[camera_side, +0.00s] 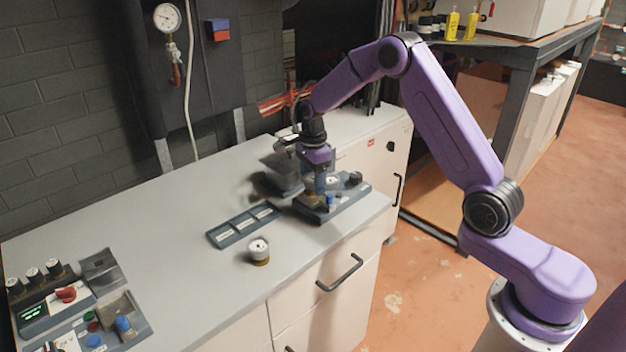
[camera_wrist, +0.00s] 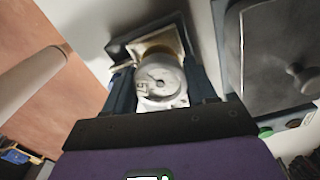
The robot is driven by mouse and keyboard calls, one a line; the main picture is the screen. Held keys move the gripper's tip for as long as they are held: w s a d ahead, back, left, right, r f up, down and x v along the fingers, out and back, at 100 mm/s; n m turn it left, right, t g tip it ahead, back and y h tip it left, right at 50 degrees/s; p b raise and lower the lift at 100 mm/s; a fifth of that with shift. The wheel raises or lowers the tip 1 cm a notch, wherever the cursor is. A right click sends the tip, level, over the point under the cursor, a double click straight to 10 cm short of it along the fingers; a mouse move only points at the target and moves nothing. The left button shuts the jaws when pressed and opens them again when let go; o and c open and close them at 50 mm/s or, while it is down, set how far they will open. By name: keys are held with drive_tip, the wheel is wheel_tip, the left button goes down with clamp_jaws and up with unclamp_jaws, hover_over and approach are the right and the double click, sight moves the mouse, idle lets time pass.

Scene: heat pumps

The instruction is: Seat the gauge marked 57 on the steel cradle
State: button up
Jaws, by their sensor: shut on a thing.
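My gripper (camera_side: 318,188) is low over a dark blue-grey fixture (camera_side: 352,195) at the right end of the bench. In the wrist view its two dark fingers (camera_wrist: 158,82) are shut on a round grey gauge (camera_wrist: 160,76). A small label on the gauge's left side appears to read 57, turned sideways. A pale metal cradle (camera_wrist: 148,43) with a dark border shows right behind the gauge. The gauge hides most of it, so I cannot tell whether they touch. The side view does not show the held gauge clearly.
Another white-faced gauge (camera_side: 259,250) stands on the bench near the front edge. A slotted dark tray (camera_side: 244,226) lies behind it. A dark grey lid with a knob (camera_wrist: 285,55) is right of my fingers.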

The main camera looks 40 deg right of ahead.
drive_tip(key=shift+f, duration=0.75)
idle(0.9)
drive_tip(key=o, duration=1.3)
wheel_tip(320, 180, up, 18)
drive_tip(key=shift+f, duration=0.25)
